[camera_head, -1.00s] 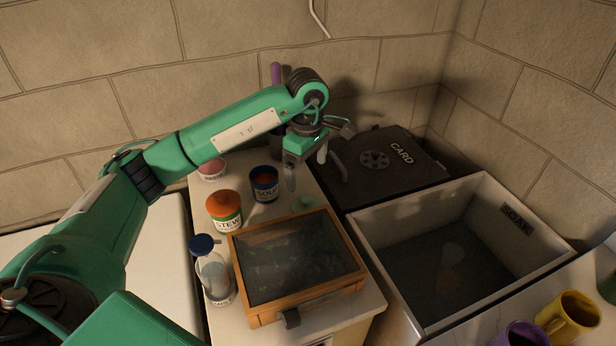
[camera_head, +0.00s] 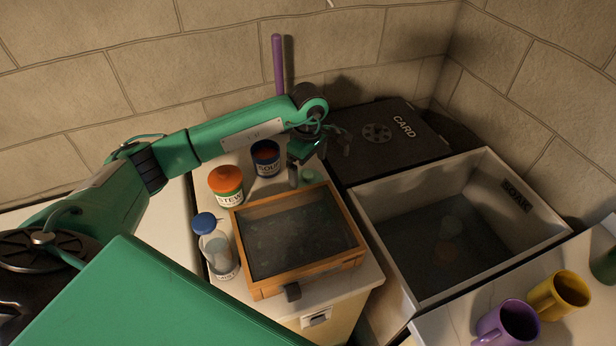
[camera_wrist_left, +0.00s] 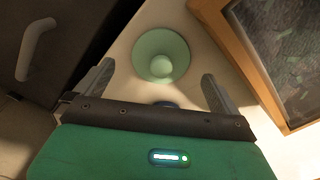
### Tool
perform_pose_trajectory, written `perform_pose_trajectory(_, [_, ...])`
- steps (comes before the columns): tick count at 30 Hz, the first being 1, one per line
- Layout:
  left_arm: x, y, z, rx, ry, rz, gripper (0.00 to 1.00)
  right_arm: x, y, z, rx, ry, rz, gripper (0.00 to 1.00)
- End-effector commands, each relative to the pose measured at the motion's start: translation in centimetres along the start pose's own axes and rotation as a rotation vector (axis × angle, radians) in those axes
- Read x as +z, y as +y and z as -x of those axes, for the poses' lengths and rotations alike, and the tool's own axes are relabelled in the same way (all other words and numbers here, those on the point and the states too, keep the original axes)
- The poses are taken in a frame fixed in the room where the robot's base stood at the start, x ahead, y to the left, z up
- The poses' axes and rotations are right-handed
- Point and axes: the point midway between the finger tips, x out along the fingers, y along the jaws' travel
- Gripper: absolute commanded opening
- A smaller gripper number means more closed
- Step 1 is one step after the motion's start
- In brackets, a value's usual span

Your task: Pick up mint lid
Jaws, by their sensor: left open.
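The mint lid (camera_wrist_left: 161,52) is a round pale green disc with a knob on top. It lies on the pale counter in the left wrist view, just beyond and between my left fingertips. In the head view the mint lid (camera_head: 309,175) is small and partly hidden behind my left gripper (camera_head: 308,168), beside the back edge of the wooden-framed box. My left gripper (camera_wrist_left: 158,76) is open and empty, pointing down above the counter, with a finger on either side of the lid's near edge. My right gripper is out of view.
The glass-topped wooden box (camera_head: 255,287) stands close to the lid. A soup jar (camera_head: 266,160), a stew jar (camera_head: 227,187) and a blue-capped bottle (camera_head: 215,248) stand left. The dark CARD box (camera_head: 385,150) and SOAK basin (camera_head: 455,175) are right. Purple (camera_head: 508,322) and yellow (camera_head: 560,293) mugs stand lower right.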

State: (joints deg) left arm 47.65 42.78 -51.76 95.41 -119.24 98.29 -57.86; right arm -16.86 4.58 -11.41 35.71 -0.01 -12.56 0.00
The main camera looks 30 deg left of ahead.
Motion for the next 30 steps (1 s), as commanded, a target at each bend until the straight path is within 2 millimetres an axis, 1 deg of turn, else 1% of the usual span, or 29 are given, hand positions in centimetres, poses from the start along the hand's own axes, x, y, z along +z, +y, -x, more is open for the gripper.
perform_pose_trajectory(1, [0.0, -0.2, -0.4, -0.005, -0.002, 0.0, 1.0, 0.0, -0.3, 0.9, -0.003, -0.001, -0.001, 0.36])
perform_pose_trajectory(3, [-0.1, -0.3, -1.3, -0.005, -0.001, 0.002, 1.0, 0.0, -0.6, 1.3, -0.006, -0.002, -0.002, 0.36])
perform_pose_trajectory(7, [-0.1, -0.2, -3.0, -0.003, -0.001, 0.001, 1.0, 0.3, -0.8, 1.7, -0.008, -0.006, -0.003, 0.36])
perform_pose_trajectory(10, [-0.1, -0.2, -3.5, -0.002, 0.0, 0.001, 1.0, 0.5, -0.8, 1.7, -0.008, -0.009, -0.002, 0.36])
perform_pose_trajectory(16, [-0.1, -0.1, -3.6, 0.0, 0.0, 0.0, 1.0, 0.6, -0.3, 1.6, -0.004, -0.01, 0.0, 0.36])
perform_pose_trajectory(20, [-0.1, -0.1, -3.6, 0.0, 0.0, 0.0, 0.74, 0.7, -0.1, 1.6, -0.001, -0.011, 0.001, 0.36])
perform_pose_trajectory(21, [-0.1, -0.1, -3.6, 0.0, 0.0, 0.0, 0.67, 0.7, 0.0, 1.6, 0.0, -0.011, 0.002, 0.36])
perform_pose_trajectory(23, [-0.1, -0.1, -3.6, 0.0, 0.0, 0.001, 0.55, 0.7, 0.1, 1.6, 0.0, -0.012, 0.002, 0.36])
perform_pose_trajectory(30, [-0.1, -0.1, -3.5, 0.0, 0.0, 0.001, 0.54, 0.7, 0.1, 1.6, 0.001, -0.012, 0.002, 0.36])
